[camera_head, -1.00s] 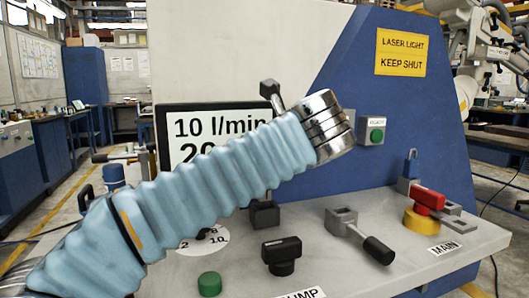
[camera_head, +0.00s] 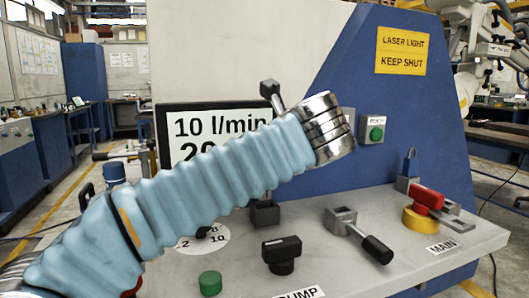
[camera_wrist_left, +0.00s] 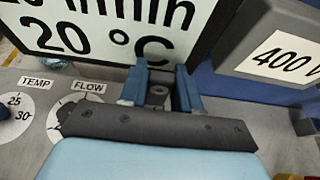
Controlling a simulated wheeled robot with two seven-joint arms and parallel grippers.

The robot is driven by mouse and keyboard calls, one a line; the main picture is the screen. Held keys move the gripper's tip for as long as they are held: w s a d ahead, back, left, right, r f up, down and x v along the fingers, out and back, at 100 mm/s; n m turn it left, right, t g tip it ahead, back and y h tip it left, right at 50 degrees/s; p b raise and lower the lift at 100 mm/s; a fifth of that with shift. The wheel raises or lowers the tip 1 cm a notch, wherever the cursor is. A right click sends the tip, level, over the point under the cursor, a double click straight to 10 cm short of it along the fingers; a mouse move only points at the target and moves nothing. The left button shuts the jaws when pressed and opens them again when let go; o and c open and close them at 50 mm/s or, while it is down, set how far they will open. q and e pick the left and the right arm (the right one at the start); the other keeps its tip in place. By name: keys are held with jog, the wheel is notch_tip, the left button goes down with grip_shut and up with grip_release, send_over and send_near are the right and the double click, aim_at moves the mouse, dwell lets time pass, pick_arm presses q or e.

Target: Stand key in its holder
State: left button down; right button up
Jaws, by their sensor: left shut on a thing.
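My left arm's pale blue sleeve crosses the head view from the lower left and hides the left gripper there. In the left wrist view the left gripper (camera_wrist_left: 160,92) has its two blue fingers closed around a small dark grey piece with a round mark, the key (camera_wrist_left: 158,93). Most of the key is hidden by the fingers and the gripper body. The gripper is in front of the display and beside the FLOW dial (camera_wrist_left: 68,108). I cannot make out the key's holder for certain. My right gripper is not in view.
The display (camera_head: 180,118) stands behind the sleeve. On the panel are a black PUMP knob (camera_head: 282,254), a green button (camera_head: 210,284), a black-handled lever (camera_head: 375,248) and a red MAIN handle (camera_head: 427,197). A 400 V box (camera_wrist_left: 285,55) is close on the right in the wrist view.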

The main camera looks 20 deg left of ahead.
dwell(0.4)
pick_arm(q)
jog(key=shift+p, duration=0.4)
jog(key=shift+r, duration=0.1)
dwell(0.4)
jog(key=shift+p, duration=0.4)
jog(key=shift+f+b, duration=1.35)
jog(key=shift+f, duration=1.05)
jog(key=c, duration=0.7)
grip_release()
jog(key=shift+s, duration=0.1)
jog(key=p+v, duration=0.1)
jog(key=v, duration=1.2)
jog(key=shift+s+d+r, duration=0.1)
jog(key=shift+s+d, duration=0.15)
jog(key=shift+d, duration=0.05)
